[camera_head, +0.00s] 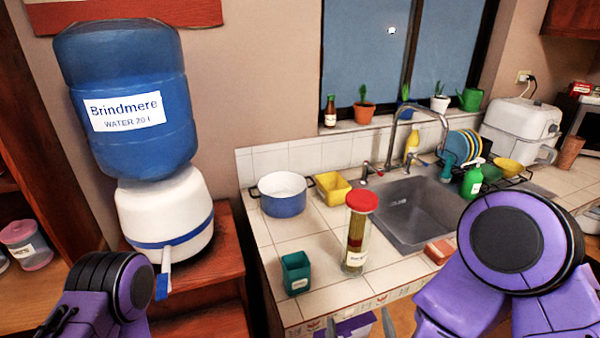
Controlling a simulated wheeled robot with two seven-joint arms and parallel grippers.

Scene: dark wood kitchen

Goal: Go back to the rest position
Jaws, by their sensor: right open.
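My right gripper (359,317) shows low at the bottom edge, just in front of the tiled counter. Its two grey fingertips stand apart with nothing seen between them, and purple shows behind. My purple right arm fills the lower right corner. My purple and black left arm shows in the lower left corner, but its gripper is out of view.
The tiled counter (285,246) holds a red-lidded jar (357,240), a teal cup (296,273), a blue pot (283,203), a yellow container (333,188) and a sink (412,212). A blue water dispenser (130,140) stands at the left.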

